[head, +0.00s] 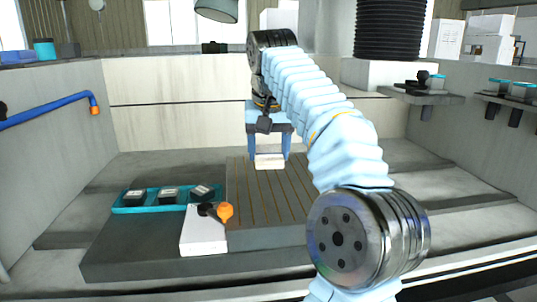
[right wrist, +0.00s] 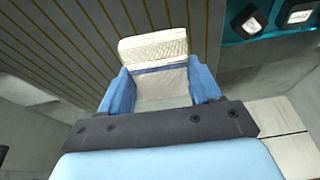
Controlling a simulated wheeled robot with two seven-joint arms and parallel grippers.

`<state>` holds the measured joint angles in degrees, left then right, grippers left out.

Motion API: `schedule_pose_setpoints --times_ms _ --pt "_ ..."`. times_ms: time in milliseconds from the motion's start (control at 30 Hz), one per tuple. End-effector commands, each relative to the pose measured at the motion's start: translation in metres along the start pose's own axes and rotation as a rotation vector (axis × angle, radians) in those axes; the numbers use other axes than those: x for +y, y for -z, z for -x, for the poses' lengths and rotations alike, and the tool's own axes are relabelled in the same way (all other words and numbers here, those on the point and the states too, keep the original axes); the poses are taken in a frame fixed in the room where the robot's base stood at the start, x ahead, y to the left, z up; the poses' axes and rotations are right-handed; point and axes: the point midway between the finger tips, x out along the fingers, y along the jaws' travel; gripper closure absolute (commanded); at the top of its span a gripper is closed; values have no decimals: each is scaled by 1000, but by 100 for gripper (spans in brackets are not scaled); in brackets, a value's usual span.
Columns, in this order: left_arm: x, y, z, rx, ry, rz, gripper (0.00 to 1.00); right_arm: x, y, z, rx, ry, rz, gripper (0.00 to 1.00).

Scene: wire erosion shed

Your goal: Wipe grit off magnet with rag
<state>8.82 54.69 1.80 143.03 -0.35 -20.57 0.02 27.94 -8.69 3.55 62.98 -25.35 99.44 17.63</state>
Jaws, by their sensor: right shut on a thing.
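The magnet (head: 265,208) is a flat grey-brown block with thin striped lines, lying on a grey slab. It also fills the upper left of the right wrist view (right wrist: 60,38). My right gripper (head: 269,155) points down over the far part of the magnet, its blue fingers shut on a folded cream rag (head: 269,163). The rag shows between the fingertips in the right wrist view (right wrist: 153,48), with a woven texture and a blue band. I cannot tell whether the rag touches the magnet. No separate grit is clear. My left gripper is out of view.
A teal tray (head: 121,209) with several small dark, white-topped pieces lies left of the magnet. A white block (head: 203,240) with an orange-knobbed item (head: 225,211) stands at its front left. A blue hose (head: 50,113) juts from the left wall. Shelves (head: 420,96) stand at right.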

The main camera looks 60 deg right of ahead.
Motion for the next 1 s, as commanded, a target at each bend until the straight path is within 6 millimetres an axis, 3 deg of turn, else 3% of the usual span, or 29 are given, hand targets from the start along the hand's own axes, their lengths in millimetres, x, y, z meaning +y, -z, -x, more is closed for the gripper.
schedule_pose_setpoints --times_ms 200,533,1000 --pt "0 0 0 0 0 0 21 0 1 2 1 0 0 61" --pt "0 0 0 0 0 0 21 0 9 27 2 1 -1 61" --pt "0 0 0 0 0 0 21 0 9 28 1 0 -1 61"
